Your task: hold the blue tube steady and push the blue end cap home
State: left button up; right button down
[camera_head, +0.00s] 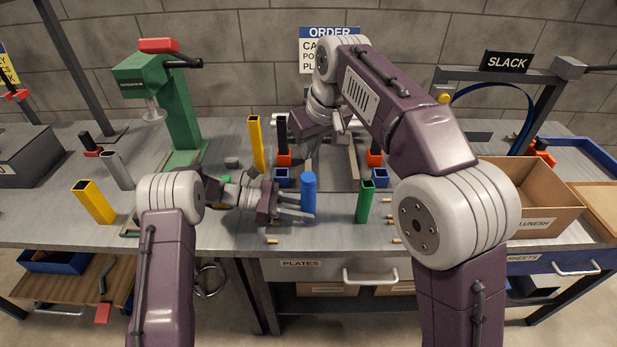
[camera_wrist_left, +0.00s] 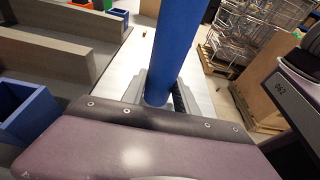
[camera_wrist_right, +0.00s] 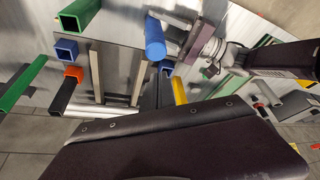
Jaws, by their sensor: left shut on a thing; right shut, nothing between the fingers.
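The blue tube (camera_head: 308,195) stands upright near the front middle of the bench; it also shows in the left wrist view (camera_wrist_left: 176,45) and the right wrist view (camera_wrist_right: 155,38). My left gripper (camera_head: 300,208) is shut around its lower part from the left. The tube's top looks closed, but I cannot tell the blue end cap apart from the tube or how deep it sits. My right gripper (camera_head: 311,152) is shut and empty, behind the tube and apart from it. Its fingertips (camera_wrist_right: 163,95) point downward.
A green tube (camera_head: 365,202) stands right of the blue tube and a yellow tube (camera_head: 256,145) behind left. Blue square sockets (camera_head: 282,177) and orange-based holders (camera_head: 284,160) stand behind. Small brass pegs (camera_head: 397,240) lie along the front. A cardboard box (camera_head: 535,222) is at right.

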jog(key=shift+r, duration=0.95)
pick_arm(q)
jog(key=o, duration=1.1)
jog(key=shift+c, duration=0.2)
jog(key=shift+a, duration=0.1)
jog(key=v, duration=1.2)
